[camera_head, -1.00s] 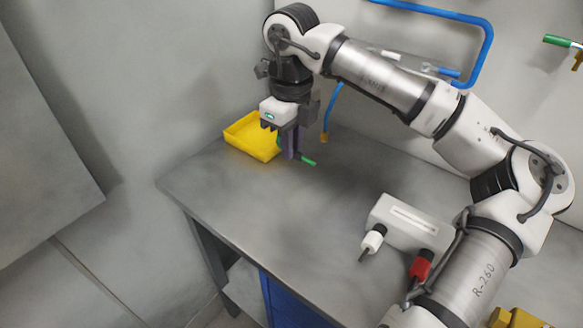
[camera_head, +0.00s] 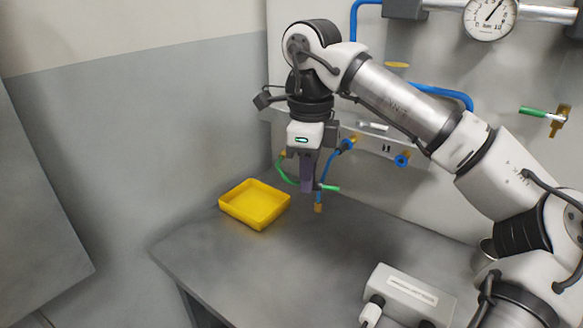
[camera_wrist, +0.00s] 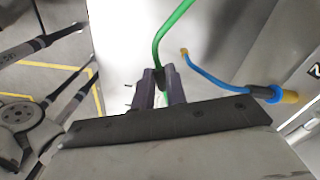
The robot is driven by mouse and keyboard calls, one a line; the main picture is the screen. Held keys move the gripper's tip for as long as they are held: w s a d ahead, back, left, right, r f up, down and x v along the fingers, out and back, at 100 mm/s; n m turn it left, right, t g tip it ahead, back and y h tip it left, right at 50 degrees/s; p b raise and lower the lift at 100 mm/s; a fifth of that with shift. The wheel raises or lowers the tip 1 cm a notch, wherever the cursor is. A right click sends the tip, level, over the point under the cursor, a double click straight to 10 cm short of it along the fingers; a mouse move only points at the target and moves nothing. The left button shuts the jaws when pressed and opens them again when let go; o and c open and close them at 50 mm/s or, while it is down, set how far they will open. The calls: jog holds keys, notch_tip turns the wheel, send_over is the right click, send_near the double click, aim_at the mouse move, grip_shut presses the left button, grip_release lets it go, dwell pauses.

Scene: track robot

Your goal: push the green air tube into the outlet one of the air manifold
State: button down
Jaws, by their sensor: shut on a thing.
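My gripper (camera_head: 307,187) is shut on the green air tube (camera_head: 284,172) and holds it above the bench, to the right of the yellow tray. A short green end (camera_head: 330,188) sticks out to the right of the fingers. On the left, the tube curves up towards the wall rail. In the wrist view the green tube (camera_wrist: 170,35) rises from between the dark fingers (camera_wrist: 160,80). The air manifold (camera_head: 375,147) is a pale rail on the back wall, partly hidden by my gripper. I cannot tell which of its fittings is outlet one.
A blue tube (camera_head: 322,185) with a brass tip hangs just right of my gripper. The yellow tray (camera_head: 253,206) stands on the bench at left. A white box (camera_head: 410,295) stands at front right. A green-handled valve (camera_head: 535,112) is on the wall. The middle of the bench is clear.

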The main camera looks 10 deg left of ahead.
jog(key=s+d+r+n+p, duration=0.1)
jog(key=d+n+p, duration=0.4)
jog(key=d+n, duration=0.6)
jog(key=shift+s+d+r+n, duration=0.3)
jog(key=shift+r+n, duration=0.05)
jog(key=shift+n, duration=0.95)
jog(key=shift+w+d+p, duration=0.2)
jog(key=shift+w+d, duration=0.15)
jog(key=shift+w, duration=0.55)
jog(key=shift+w+d+p, duration=0.2)
jog(key=shift+w+d, duration=0.2)
jog(key=shift+w, duration=0.5)
jog(key=shift+w+d+p, duration=0.2)
jog(key=shift+w+d, duration=0.15)
jog(key=shift+w, duration=0.55)
jog(key=shift+w+d+p, duration=0.25)
jog(key=shift+w+p, duration=0.05)
jog(key=shift+w, duration=0.35)
jog(key=shift+w+d+p, duration=0.25)
jog(key=shift+w, duration=0.35)
jog(key=c, duration=1.4)
grip_release()
jog(key=shift+c, duration=0.2)
jog(key=shift+o, duration=0.5)
